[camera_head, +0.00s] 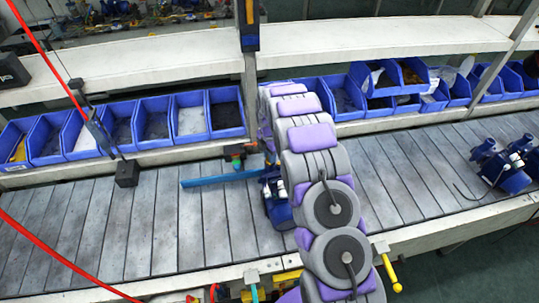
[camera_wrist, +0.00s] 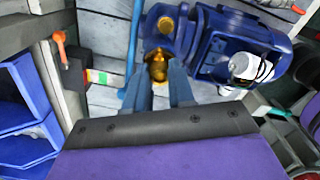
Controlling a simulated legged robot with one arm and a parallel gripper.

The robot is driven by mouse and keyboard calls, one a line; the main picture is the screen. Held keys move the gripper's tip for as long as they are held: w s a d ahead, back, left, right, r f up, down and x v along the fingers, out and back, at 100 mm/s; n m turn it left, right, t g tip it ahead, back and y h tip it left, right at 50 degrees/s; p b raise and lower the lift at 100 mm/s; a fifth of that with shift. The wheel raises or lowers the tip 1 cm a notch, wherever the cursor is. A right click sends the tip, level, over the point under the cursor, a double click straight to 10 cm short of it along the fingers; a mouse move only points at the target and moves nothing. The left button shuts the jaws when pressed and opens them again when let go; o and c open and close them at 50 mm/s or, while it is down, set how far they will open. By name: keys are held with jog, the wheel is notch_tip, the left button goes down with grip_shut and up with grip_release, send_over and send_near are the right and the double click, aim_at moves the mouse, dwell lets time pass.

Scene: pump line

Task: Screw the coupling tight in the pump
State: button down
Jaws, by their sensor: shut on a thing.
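The blue pump (camera_wrist: 235,45) fills the upper right of the wrist view, with a white cylinder strapped to it. A brass fitting (camera_wrist: 166,24) shows on its blue end. The brass coupling (camera_wrist: 157,66) is at the pump's near side, between the fingertips. My gripper (camera_wrist: 159,80) is shut on the coupling, its two blue-grey fingers on either side. I cannot tell how deep the coupling sits. In the head view the pump (camera_head: 277,208) stands on the conveyor, largely hidden behind my arm, which also hides my gripper and the coupling.
A blue bar (camera_head: 222,178) extends over the slatted conveyor (camera_head: 150,230), left of the pump. Another blue pump (camera_head: 502,168) stands at the far right. Blue bins (camera_head: 190,117) line the back. A black box (camera_head: 127,174) hangs at left. Red cables cross the left side.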

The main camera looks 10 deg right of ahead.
jog(key=shift+m, duration=0.5)
jog(key=shift+m, duration=0.7)
jog(key=c, duration=1)
grip_release()
jog(key=shift+n, duration=1.8)
jog(key=shift+n, duration=0.5)
